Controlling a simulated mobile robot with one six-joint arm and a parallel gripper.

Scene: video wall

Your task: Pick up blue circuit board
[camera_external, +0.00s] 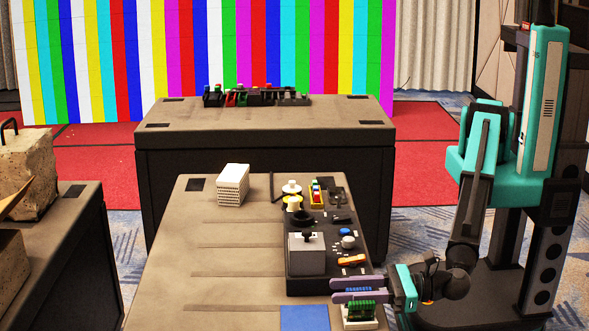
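My gripper (338,290) reaches in from the right, low over the front right of the near table. Its two purple-grey fingers point left and stand apart, one farther and one nearer. A small blue piece (358,290), apparently the blue circuit board, shows between the fingers. I see no clear contact with it; the fingers partly hide it. Just in front, green circuit boards (359,309) stand upright in a white holder (360,324) at the table's edge.
A flat blue square (305,318) lies at the front edge. A white stack (233,185) stands farther back. The left of the near table (190,280) is clear.

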